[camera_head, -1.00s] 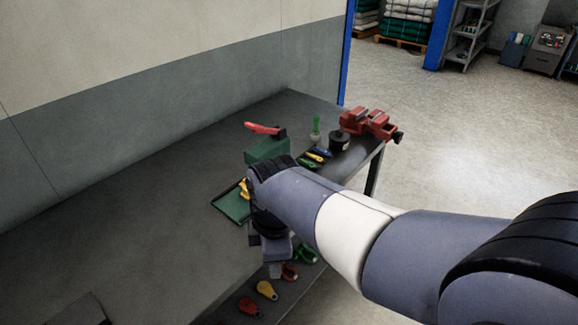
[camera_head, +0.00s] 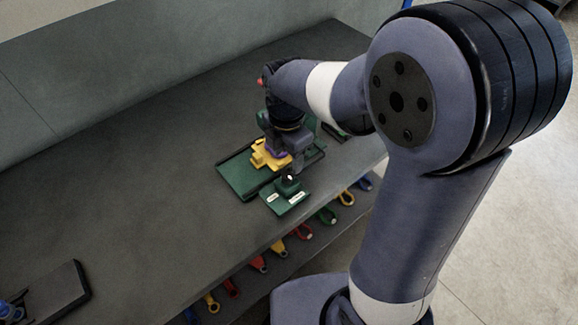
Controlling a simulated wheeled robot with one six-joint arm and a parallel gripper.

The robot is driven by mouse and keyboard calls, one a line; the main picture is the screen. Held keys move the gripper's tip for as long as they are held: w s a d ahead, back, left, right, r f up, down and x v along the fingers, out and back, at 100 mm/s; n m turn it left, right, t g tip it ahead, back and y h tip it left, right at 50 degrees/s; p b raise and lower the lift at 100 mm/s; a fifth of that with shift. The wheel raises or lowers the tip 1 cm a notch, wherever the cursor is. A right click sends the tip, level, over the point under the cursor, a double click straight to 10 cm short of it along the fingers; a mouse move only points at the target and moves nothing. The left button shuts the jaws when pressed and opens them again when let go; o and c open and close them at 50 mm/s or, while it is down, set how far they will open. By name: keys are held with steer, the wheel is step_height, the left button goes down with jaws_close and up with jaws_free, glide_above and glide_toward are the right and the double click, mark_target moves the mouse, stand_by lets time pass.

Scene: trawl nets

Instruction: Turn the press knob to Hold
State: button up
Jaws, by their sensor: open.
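A dark knob (camera_head: 289,181) with a pale mark on top stands on a green panel (camera_head: 285,203) with two small white labels. The label words are too small to read. Behind the panel, a yellow piece (camera_head: 262,157) sits by a flat green tray (camera_head: 236,178). My gripper (camera_head: 290,160) points down just behind the knob, beside the yellow piece. Its jaws are open, but their tips are partly hidden, and I cannot tell whether they touch anything. My wrist hides much of the green body behind it; a bit of red (camera_head: 262,81) shows past the wrist.
The grey bench (camera_head: 130,165) is mostly clear to the left. A dark flat box (camera_head: 58,292) lies at its lower left. My arm covers the right side.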

mark_target(287, 175)
step_height(287, 175, down, 7)
steer(key=shift+r, duration=0.15)
steer(key=c, duration=1)
steer(key=shift+o, duration=0.2)
